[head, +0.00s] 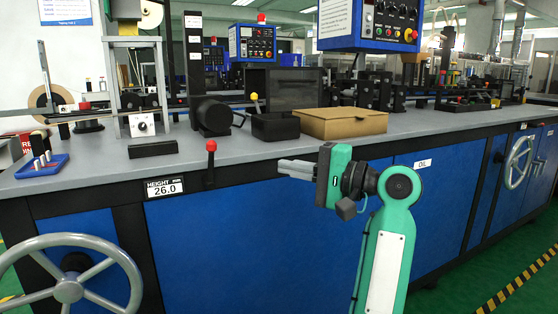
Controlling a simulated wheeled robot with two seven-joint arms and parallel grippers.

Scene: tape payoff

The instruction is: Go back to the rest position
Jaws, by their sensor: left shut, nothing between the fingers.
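My left gripper (284,168) is in front of the blue machine bench, just below the edge of its grey top (240,147). Its grey fingers point left and are shut with nothing between them. It stands apart from the red-knobbed lever (211,147) on the bench front, which is to its left. My green forearm rises from the lower right to the gripper. My right gripper is not in view.
A cardboard box (342,123) and a black open bin (275,126) stand on the bench behind the gripper. A grey handwheel (68,290) is at lower left, another (518,162) at far right. A blue tool holder (42,166) sits at the left edge. Green floor (450,290) is open at lower right.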

